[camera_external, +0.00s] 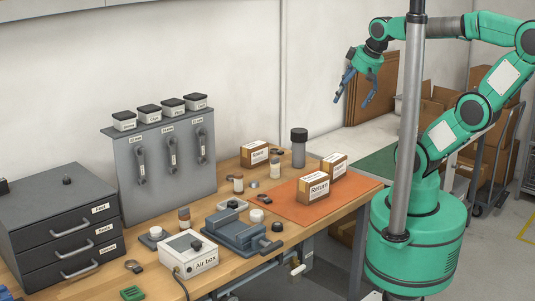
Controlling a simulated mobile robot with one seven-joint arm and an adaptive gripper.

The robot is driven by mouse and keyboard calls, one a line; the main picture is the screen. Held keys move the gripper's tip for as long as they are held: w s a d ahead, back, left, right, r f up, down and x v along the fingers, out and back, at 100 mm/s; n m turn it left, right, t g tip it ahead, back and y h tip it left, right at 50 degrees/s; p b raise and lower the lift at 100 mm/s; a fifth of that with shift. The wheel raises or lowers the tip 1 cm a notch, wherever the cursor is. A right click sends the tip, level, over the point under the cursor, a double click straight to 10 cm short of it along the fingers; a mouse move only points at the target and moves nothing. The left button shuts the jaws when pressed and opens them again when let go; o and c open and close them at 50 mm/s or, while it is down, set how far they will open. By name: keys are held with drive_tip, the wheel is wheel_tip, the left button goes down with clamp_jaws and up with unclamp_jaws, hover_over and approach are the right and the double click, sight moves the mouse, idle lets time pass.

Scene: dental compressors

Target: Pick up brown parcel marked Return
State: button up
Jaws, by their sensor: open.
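The brown parcel marked Return (313,187) sits upright on the orange mat (287,209), near the right end of the workbench. A second brown parcel (334,164) stands just behind it to the right, and a third (254,153) stands further left on the wood; their labels are too small to read surely. My gripper (355,89) is high above the bench's far right part, up and to the right of the Return parcel. Its blue fingers are spread and empty, pointing down.
A dark cylinder (299,147) stands behind the mat. A blue vise (238,231) and the white Air box (188,254) lie to the left. A grey tool panel (165,158) and a drawer unit (62,221) line the back and left. A grey pole (409,130) rises before my arm.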

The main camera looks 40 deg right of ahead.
drive_tip(key=n+g+y+p, duration=0.2)
drive_tip(key=n+g+p, duration=0.3)
drive_tip(key=n, duration=1.2)
hover_over(313, 175)
drive_tip(key=d, duration=0.2)
drive_tip(key=f, duration=2.2)
drive_tip(key=shift+a+f, duration=0.1)
drive_tip(key=shift+a, duration=0.15)
drive_tip(key=shift+g, duration=0.3)
drive_tip(key=shift+a+f+b, duration=0.2)
drive_tip(key=shift+f+b, duration=0.1)
drive_tip(key=shift+f, duration=1.1)
drive_tip(key=shift+a+f+b, duration=0.25)
drive_tip(key=shift+f, duration=1.2)
drive_tip(key=shift+a+f+b, duration=0.2)
drive_tip(key=shift+f+b, duration=0.1)
drive_tip(key=shift+f, duration=1.1)
